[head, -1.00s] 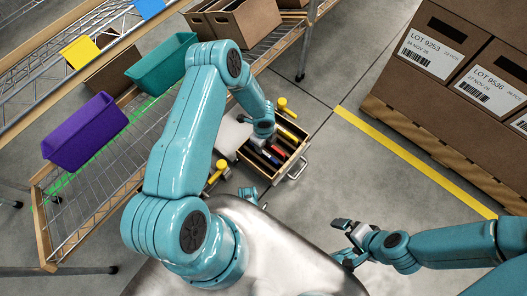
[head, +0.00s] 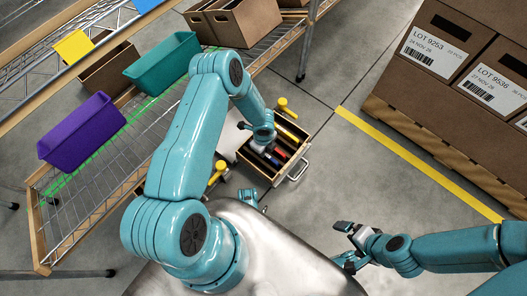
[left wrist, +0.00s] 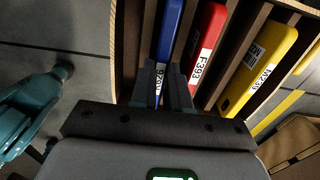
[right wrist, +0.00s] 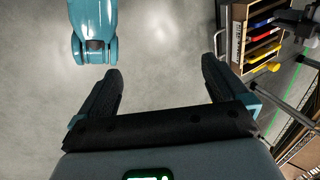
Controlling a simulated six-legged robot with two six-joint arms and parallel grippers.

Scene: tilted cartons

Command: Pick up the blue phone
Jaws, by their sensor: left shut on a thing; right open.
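The blue phone (left wrist: 171,38) stands on edge in a slot of the wooden divided box (left wrist: 128,40) in the left wrist view. My left gripper (left wrist: 162,85) is shut on its near end, over part of its label. A red phone (left wrist: 206,45) and a yellow phone (left wrist: 258,66) stand in slots to the right. In the head view my left gripper (head: 262,146) is down at the box (head: 299,163) and hides much of the blue phone. My right gripper (head: 342,243) is open and empty, well apart from the box; its spread fingers show in the right wrist view (right wrist: 160,85).
A wire shelf with a purple bin (head: 80,133) and a teal bin (head: 163,62) stands at left. Cartons on a pallet (head: 425,140) stand at right. Yellow-headed posts (head: 217,172) are close to the box. Floor right of the box is clear.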

